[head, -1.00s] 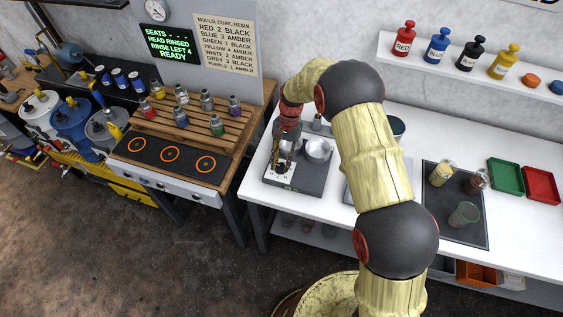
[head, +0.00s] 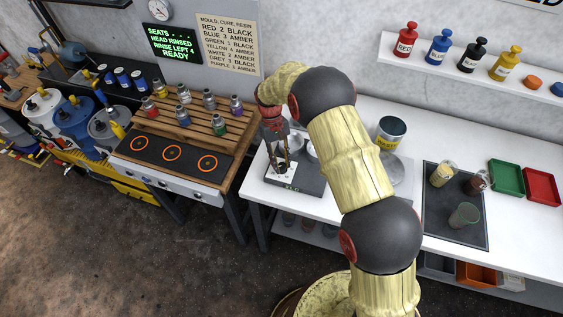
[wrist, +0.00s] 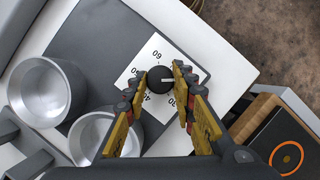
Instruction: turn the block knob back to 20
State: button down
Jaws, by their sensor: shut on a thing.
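The block knob (wrist: 161,80) is a round black knob with a white pointer line, on a white dial plate (wrist: 134,76) with printed numbers. The pointer line extends toward the right in the wrist view. A 60 reads at one side; other numbers are partly covered by the fingers. My gripper (wrist: 160,82) is shut on the knob, one yellow-and-black finger on each side. In the head view my gripper (head: 283,165) reaches down to the dial at the front left of the dark block (head: 309,182), hiding the knob.
Two metal cups (wrist: 47,92) sit on the block beside the dial. A can with a yellow label (head: 390,132) stands behind my arm. A dark mat (head: 447,215) holds several jars at right. A hotplate with orange rings (head: 172,153) is at left.

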jog(key=shift+n, duration=0.4)
jog(key=c, duration=1.5)
grip_release()
jog(key=v, duration=1.2)
jog(key=shift+a, duration=0.15)
